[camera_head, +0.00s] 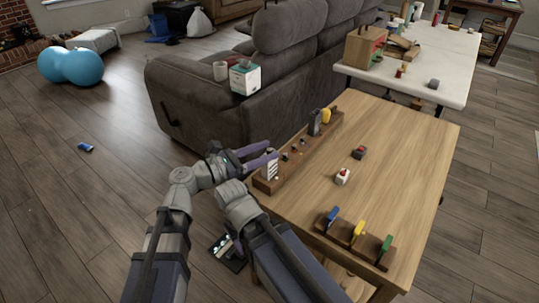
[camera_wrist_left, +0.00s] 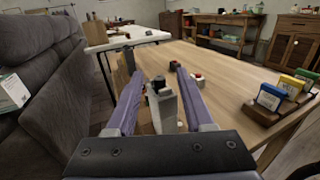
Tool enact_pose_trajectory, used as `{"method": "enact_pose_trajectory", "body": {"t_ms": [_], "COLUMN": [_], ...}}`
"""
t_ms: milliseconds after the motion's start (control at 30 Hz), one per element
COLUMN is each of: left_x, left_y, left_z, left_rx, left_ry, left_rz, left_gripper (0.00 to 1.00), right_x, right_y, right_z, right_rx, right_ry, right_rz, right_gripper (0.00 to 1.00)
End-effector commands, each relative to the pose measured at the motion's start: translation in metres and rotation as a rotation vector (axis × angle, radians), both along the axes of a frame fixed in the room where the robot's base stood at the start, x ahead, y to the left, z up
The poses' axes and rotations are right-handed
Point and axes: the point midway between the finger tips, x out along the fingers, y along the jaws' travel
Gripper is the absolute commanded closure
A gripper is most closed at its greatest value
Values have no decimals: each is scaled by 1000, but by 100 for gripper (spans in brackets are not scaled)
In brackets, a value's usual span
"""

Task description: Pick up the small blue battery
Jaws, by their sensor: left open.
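A small blue object (camera_head: 86,147) that looks like the battery lies alone on the wood floor at the far left in the head view. It is too small to make out in detail. My left gripper (camera_head: 272,150) is open beside the left edge of the wooden table, over the near end of a long wooden rack (camera_head: 297,153), well to the right of the blue object. In the left wrist view its two purple fingers (camera_wrist_left: 155,72) stand apart, with a grey-white item (camera_wrist_left: 165,108) visible between them. My right arm shows, but its gripper cannot be made out.
The wooden table (camera_head: 400,145) holds a red-and-white item (camera_head: 343,176), a dark item (camera_head: 359,153) and a rack with blue, yellow and green pieces (camera_head: 345,241). A grey sofa (camera_head: 200,95) stands behind. Floor around the blue object is clear.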

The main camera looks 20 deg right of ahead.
Motion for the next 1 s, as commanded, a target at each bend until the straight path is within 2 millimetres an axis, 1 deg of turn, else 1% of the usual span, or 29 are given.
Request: {"method": "enact_pose_trajectory", "body": {"t_ms": [300,400,567,1000], "left_x": [13,14,13,13], "left_y": [-42,-46,-45,-45], "left_z": [2,2,2,2], "left_rx": [0,0,0,0], "left_ry": [-1,-1,-1,-1], "left_rz": [-3,0,0,0], "left_gripper": [48,48,48,97], "right_x": [0,0,0,0], "right_y": [0,0,0,0], "right_z": [2,2,2,2], "right_rx": [0,0,0,0], "right_ry": [0,0,0,0], "right_rz": [0,0,0,0], "right_gripper": [50,50,50,50]}}
